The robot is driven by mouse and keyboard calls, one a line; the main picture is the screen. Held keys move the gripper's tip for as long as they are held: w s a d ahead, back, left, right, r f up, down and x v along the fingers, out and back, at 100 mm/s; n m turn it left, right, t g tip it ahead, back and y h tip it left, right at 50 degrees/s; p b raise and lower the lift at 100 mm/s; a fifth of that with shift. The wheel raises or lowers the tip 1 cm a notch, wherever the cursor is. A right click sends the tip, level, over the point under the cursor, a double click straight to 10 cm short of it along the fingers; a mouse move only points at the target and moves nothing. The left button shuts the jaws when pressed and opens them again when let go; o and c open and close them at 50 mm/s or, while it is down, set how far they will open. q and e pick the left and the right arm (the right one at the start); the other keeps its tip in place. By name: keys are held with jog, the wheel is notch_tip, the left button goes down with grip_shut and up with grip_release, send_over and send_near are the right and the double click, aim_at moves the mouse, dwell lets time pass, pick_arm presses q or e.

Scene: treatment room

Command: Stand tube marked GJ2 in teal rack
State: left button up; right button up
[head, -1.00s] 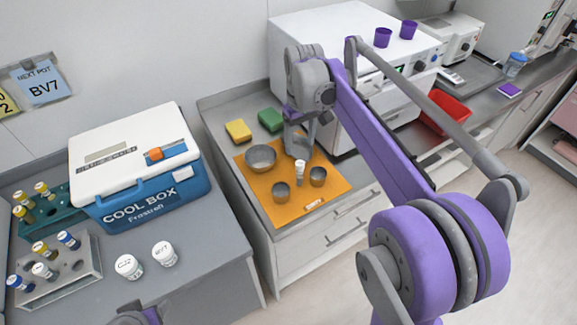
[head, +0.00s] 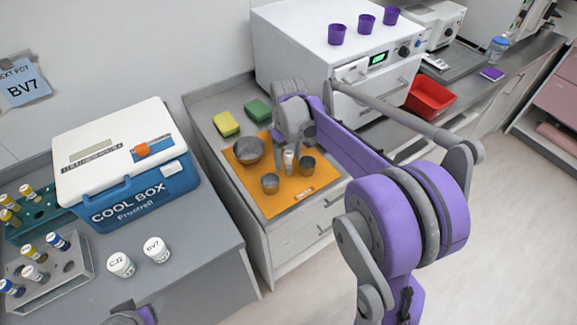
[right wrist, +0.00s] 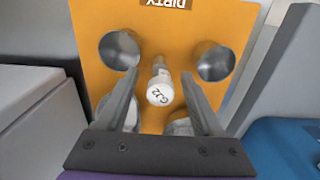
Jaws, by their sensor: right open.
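The tube marked GJ2 (right wrist: 160,88) stands on the orange mat, its white cap lettered GJ2 in the right wrist view. In the head view the tube (head: 288,160) is partly hidden by my right gripper (head: 298,150). My right gripper (right wrist: 160,82) is open above the mat, with a finger on each side of the tube and gaps to both. The teal rack (head: 45,215) is at the far left beside the cool box, holding several tubes with yellow or white caps. Only a small part of my left arm shows at the bottom edge; its fingers are not seen.
Metal bowls (head: 248,150) crowd the tube on the orange mat (head: 280,206) marked DIRTY. A cool box (head: 130,165), a grey rack (head: 75,283) with tubes, and white-capped jars CJ2 (head: 121,264) and BV7 (head: 156,249) occupy the left counter. A white machine (head: 300,40) stands behind.

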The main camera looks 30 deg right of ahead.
grip_shut()
dwell(0.3)
